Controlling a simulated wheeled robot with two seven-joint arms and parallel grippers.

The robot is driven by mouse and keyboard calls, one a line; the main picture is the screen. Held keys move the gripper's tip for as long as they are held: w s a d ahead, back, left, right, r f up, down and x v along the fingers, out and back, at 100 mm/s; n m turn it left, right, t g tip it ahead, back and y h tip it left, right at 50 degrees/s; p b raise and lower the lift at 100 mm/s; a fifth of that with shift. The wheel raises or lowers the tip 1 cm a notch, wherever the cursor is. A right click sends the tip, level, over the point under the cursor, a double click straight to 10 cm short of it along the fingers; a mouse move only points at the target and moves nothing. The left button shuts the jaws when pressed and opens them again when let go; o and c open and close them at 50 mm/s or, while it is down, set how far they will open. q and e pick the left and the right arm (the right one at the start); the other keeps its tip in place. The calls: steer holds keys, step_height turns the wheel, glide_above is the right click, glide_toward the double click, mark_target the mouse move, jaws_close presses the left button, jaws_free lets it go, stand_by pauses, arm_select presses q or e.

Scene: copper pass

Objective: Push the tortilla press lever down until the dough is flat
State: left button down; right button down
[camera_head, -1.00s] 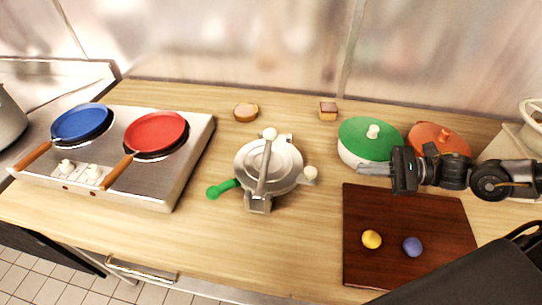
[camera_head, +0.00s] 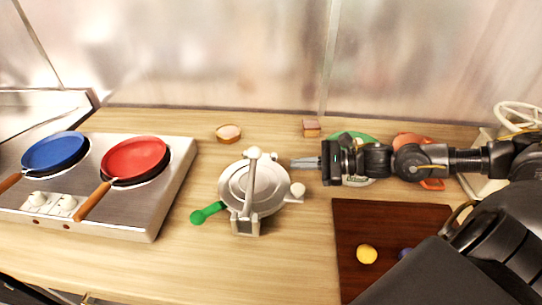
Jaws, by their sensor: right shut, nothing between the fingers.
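The tortilla press (camera_head: 238,190) stands on the wooden counter in the middle, a round silver plate in a metal frame. Its lever (camera_head: 251,186) lies across the top plate, with a white ball knob (camera_head: 254,153) at its far end. A second white knob (camera_head: 298,189) sticks out on the right side. No dough is visible; the plate hides what is under it. My right gripper (camera_head: 304,163) is shut and empty, its fingers pointing left, just right of the press and apparently short of the lever knob. My left gripper is not in view.
A green-lidded pot (camera_head: 362,137) and an orange one (camera_head: 432,184) sit partly behind my right arm. A dark board (camera_head: 345,225) holds a yellow ball (camera_head: 367,254). A stove with blue (camera_head: 55,152) and red (camera_head: 134,158) pans stands left. A green-handled tool (camera_head: 207,213) lies beside the press.

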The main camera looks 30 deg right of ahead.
mark_target(277, 170)
steer(key=x, duration=0.2)
steer(key=p+x, duration=0.1)
steer(key=x, duration=0.1)
steer(key=p+x, duration=0.1)
steer(key=x, duration=0.1)
steer(key=shift+w+a+r, duration=0.15)
steer(key=shift+a+r, duration=0.1)
steer(key=shift+r, duration=0.05)
steer(key=shift+a+r+p, duration=0.3)
steer(key=shift+r+p, duration=0.2)
steer(key=shift+p, duration=0.05)
steer(key=shift+a+r+p, duration=0.3)
steer(key=shift+r+p, duration=0.2)
steer(key=shift+p, duration=0.05)
steer(key=shift+a+r+p, duration=0.3)
steer(key=shift+a+r, duration=0.1)
steer(key=shift+a+r+b, duration=0.15)
steer(key=shift+r+b, duration=0.1)
steer(key=shift+b, duration=0.55)
steer(key=shift+a+r, duration=0.1)
steer(key=shift+r, duration=0.3)
